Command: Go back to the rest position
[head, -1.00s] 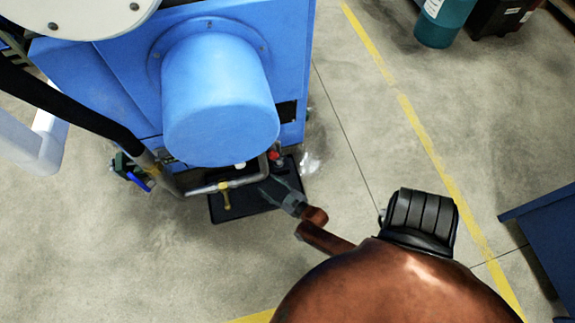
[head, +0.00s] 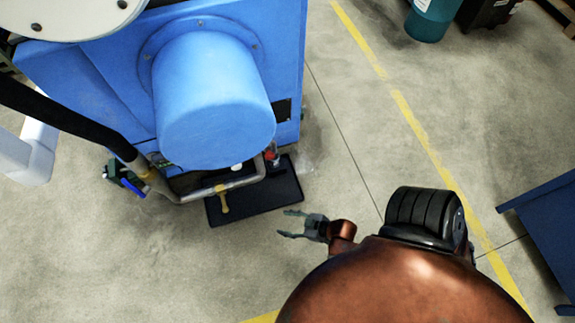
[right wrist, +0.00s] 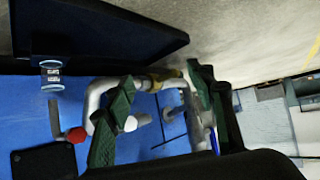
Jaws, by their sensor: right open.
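My right gripper (head: 293,225) is open and empty, over the floor just right of the black tray (head: 283,192) in the head view. Its two green-grey fingers (right wrist: 160,110) spread apart in the right wrist view, with the blue machine and its pipe seen between them. The blue ring grinder (head: 215,100) with its round housing stands at the upper left in the head view. My left gripper is not in view.
A grey pipe with a yellow handle (head: 222,199) runs low along the machine, above the tray. A blue table or cabinet (head: 545,225) stands at the right edge. A teal cylinder (head: 428,22) stands at the top right. Open floor lies between them.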

